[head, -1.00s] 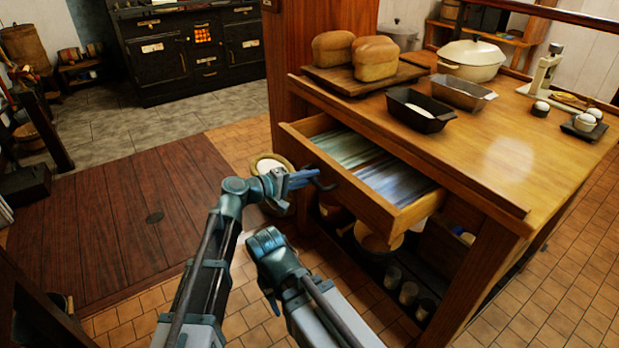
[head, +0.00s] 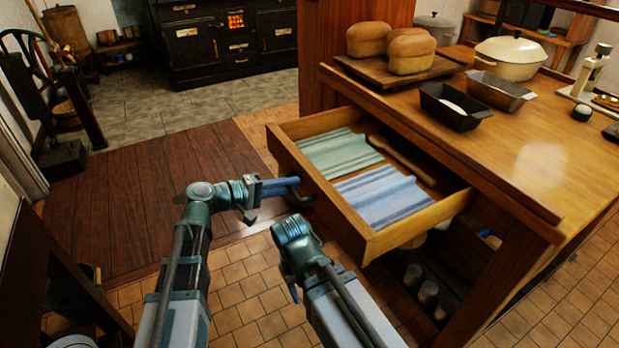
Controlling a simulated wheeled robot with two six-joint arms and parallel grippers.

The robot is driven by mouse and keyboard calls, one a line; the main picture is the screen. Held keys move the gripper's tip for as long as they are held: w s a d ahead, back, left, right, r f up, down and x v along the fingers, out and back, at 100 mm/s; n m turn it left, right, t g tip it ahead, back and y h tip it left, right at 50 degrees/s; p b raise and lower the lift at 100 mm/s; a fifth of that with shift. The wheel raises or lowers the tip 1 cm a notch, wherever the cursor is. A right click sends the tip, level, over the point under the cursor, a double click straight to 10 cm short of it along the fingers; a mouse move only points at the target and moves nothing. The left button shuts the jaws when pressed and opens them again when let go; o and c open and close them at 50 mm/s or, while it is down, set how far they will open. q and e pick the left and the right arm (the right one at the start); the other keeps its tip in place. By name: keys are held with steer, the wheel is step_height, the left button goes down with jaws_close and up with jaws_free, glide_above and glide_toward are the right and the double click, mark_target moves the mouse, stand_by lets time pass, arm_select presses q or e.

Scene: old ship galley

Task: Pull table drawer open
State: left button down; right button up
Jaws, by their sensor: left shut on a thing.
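The table drawer (head: 345,215) stands well out from the wooden table (head: 530,165). Inside it lie a green folded cloth (head: 338,151), a blue striped cloth (head: 380,195) and a wooden utensil (head: 403,158). My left gripper (head: 288,187) is at the drawer front, its blue fingers shut on the dark drawer handle (head: 304,198), which is mostly hidden behind them. My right gripper (head: 290,230) hangs low in front of the drawer, apart from it; its fingertips are not clear enough to show whether it is open.
Bread loaves (head: 411,54) on a board, two loaf tins (head: 450,105) and a cream pot (head: 510,57) stand on the tabletop. Several jars (head: 428,291) sit on the shelf below. A black stove (head: 225,45) stands at the back. Open floor (head: 150,190) lies left of the drawer.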

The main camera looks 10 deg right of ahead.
arm_select(q)
steer(key=shift+f+v, duration=0.25)
steer(key=shift+v, duration=0.9)
steer(key=shift+f+v, duration=0.25)
steer(key=shift+v, duration=0.9)
steer(key=shift+a, duration=0.1)
steer(key=c, duration=0.8)
jaws_free()
steer(key=shift+c, duration=0.2)
steer(key=shift+a, duration=0.1)
steer(key=p+v, duration=0.2)
steer(key=v, duration=1.1)
steer(key=shift+a+p, duration=0.3)
steer(key=shift+p, duration=0.1)
steer(key=shift+s+r, duration=0.1)
steer(key=shift+s, duration=0.05)
